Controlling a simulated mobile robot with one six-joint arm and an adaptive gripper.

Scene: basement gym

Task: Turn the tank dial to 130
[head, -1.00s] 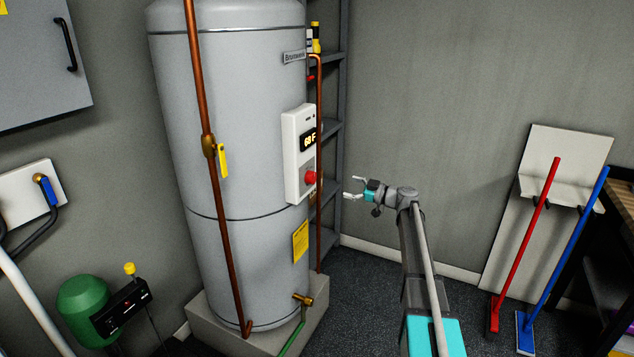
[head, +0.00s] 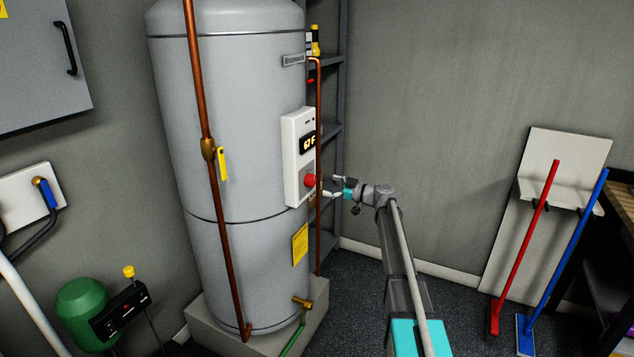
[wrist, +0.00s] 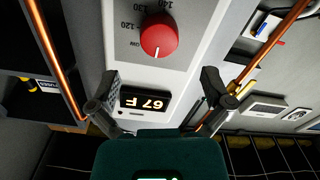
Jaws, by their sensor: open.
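The tank (head: 240,120) is a tall grey cylinder with a white control panel (head: 291,160). The red tank dial (head: 310,181) sits on the panel below a lit display (head: 308,144). The wrist view is upside down: the dial (wrist: 158,36) has a white mark pointing down in the picture, toward the display (wrist: 145,102), which reads 67 F. LOW, 120, 130 and 140 are printed around the dial; the mark is near LOW, away from 130. My gripper (head: 328,187) is open and empty just right of the dial. In the wrist view its fingers (wrist: 161,84) are apart, with the dial beyond their tips.
A copper pipe (head: 319,230) runs down close beside the panel, near my gripper. Another copper pipe (head: 219,215) with a yellow lever crosses the tank's front. A dark shelf rack (head: 336,135) stands behind.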

